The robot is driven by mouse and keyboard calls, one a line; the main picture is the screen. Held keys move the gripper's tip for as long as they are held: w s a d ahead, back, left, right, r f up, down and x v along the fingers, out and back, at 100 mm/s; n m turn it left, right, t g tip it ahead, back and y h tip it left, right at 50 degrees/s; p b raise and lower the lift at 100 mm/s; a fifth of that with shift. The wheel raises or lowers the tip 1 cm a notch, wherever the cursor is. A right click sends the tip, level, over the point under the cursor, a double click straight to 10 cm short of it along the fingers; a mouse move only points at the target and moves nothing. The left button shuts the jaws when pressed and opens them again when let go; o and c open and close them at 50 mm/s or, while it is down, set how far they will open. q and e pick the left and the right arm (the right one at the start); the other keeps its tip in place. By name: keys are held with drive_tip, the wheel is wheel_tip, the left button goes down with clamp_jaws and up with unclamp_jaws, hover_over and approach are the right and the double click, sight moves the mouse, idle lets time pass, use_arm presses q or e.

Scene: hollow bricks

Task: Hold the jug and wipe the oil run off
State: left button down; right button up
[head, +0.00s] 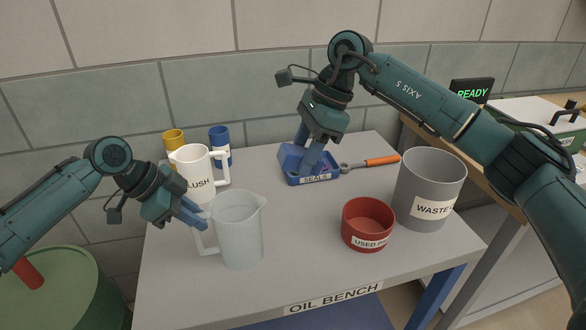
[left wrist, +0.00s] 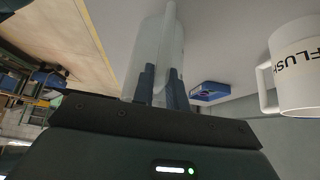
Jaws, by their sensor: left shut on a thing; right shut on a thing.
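The translucent pale jug (head: 240,235) stands upright at the front left of the bench, its spout to the right. My left gripper (head: 197,218) is shut on its handle, at the jug's left side. The jug also shows between the fingers in the left wrist view (left wrist: 150,60). I cannot make out an oil run on the jug. No cloth can be clearly told.
The front middle is clear.

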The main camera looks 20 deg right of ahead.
idle(0.3)
use_arm(q)
drive_tip(key=c, duration=1.3)
unclamp_jaws()
drive_tip(key=v, duration=1.2)
